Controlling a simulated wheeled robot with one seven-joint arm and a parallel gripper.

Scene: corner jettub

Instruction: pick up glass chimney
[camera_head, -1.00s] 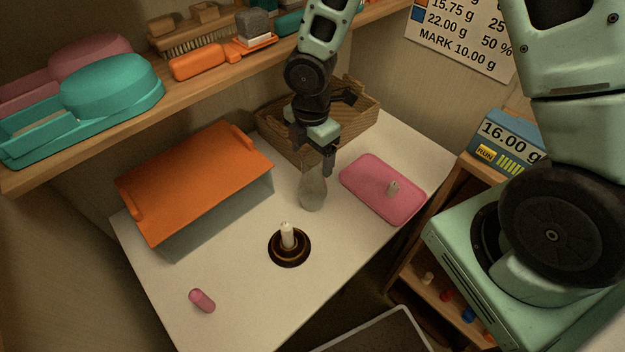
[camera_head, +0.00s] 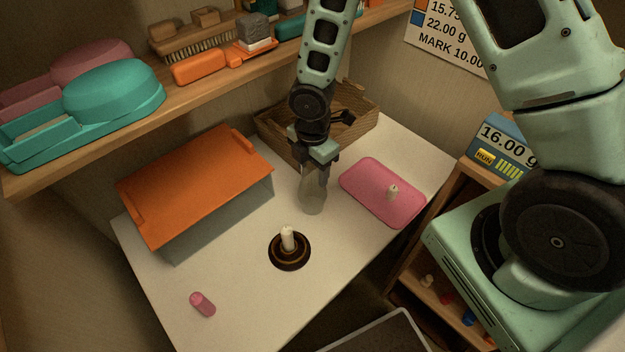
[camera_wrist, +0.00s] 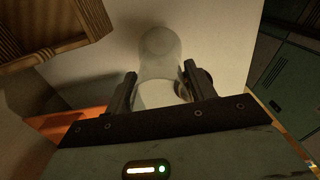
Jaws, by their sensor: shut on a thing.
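The glass chimney (camera_head: 312,199) is a clear, bulging glass tube standing upright on the white table, between the candle holder and the pink tray. My gripper (camera_head: 315,177) comes down from above and is shut on the chimney's upper part. In the wrist view the chimney (camera_wrist: 160,62) sits between the two fingers of my gripper (camera_wrist: 160,88). The chimney's top rim is partly hidden by the gripper in the head view.
A dark candle holder (camera_head: 290,252) with a white candle (camera_head: 287,237) stands in front. A pink tray (camera_head: 368,181) with a small candle (camera_head: 393,191) lies right. An orange-lidded box (camera_head: 195,185) stands left, a wicker basket (camera_head: 365,112) behind. A pink cylinder (camera_head: 203,304) lies front left.

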